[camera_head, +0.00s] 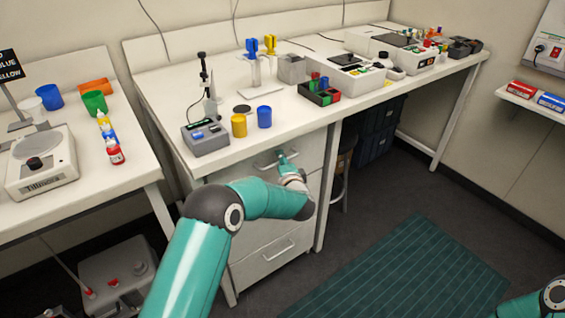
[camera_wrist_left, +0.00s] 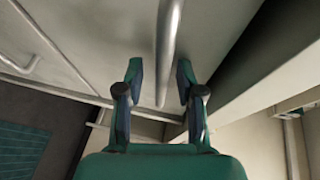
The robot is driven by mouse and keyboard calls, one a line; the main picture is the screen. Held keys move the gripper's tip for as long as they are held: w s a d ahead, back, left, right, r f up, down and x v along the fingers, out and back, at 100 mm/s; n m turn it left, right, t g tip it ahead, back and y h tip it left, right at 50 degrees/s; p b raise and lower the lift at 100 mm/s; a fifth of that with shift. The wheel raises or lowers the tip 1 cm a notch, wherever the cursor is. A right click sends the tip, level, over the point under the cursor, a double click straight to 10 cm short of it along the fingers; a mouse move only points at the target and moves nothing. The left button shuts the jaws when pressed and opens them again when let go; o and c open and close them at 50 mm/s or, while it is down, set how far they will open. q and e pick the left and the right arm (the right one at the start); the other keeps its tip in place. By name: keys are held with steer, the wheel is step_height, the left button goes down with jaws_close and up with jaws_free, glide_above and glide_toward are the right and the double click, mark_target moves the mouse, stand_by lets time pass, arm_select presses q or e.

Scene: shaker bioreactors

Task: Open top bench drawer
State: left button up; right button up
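The top bench drawer (camera_head: 240,169) is the white upper front in the cabinet under the main bench; it looks flush with the cabinet. Its metal handle (camera_head: 264,163) is partly hidden by my left gripper (camera_head: 284,156), which is at the drawer front. In the left wrist view, the handle bar (camera_wrist_left: 168,45) runs between the two fingers of my left gripper (camera_wrist_left: 160,80). The fingers are apart, with gaps visible beside the bar. My right gripper is out of view; only part of that arm shows at the lower right.
A lower drawer with a handle (camera_head: 278,250) is below, partly behind my left arm. A grey device (camera_head: 205,138), a yellow cup (camera_head: 239,125) and a blue cup (camera_head: 264,117) stand on the bench above. Open floor with a green mat (camera_head: 405,270) lies at right.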

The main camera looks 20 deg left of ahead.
arm_select(q)
steer(key=shift+c, duration=0.3)
jaws_close()
steer(key=shift+d, duration=0.1)
